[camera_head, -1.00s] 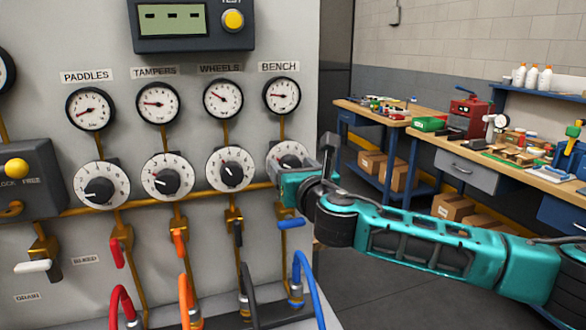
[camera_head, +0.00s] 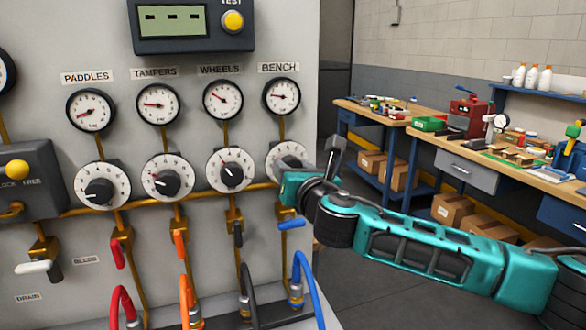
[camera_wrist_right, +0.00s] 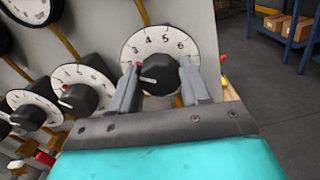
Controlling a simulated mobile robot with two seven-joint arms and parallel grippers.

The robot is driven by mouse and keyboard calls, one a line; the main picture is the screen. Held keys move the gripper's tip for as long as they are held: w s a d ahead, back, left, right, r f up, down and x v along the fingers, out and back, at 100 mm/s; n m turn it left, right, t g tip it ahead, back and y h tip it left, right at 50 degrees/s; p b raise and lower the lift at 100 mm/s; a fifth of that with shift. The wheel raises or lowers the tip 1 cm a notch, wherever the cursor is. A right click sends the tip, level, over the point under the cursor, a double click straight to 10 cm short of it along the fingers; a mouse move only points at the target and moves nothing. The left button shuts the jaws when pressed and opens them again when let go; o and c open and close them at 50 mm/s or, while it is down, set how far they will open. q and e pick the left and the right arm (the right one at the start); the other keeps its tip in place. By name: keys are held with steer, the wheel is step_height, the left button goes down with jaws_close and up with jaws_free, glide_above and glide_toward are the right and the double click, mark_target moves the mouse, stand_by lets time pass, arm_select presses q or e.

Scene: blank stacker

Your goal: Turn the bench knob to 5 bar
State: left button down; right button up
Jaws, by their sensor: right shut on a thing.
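The bench knob (camera_wrist_right: 160,72) is a black knob on a white numbered dial (camera_wrist_right: 169,40) in the right wrist view. Its pale pointer is at the lower left, below the 3. In the head view the bench dial (camera_head: 282,154) is partly hidden behind my right gripper (camera_head: 306,170). The two fingers of my right gripper (camera_wrist_right: 160,84) stand on either side of the knob and are shut on it. The bench gauge (camera_head: 281,96) sits above, under the BENCH label (camera_head: 278,68). My left gripper is not in view.
The wheels knob (camera_head: 231,173) is close on the left, with the tampers (camera_head: 167,183) and paddles (camera_head: 98,191) knobs beyond. A blue valve handle (camera_head: 291,224) and blue hose (camera_head: 306,275) are just below. Workbenches (camera_head: 480,165) stand at the right, with clear floor before them.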

steer(key=shift+w+d+m, duration=0.1)
steer(key=shift+d+m, duration=0.05)
steer(key=shift+m, duration=8.05)
steer(key=o, duration=1)
steer(key=shift+o, duration=0.3)
steer(key=v, duration=1.3)
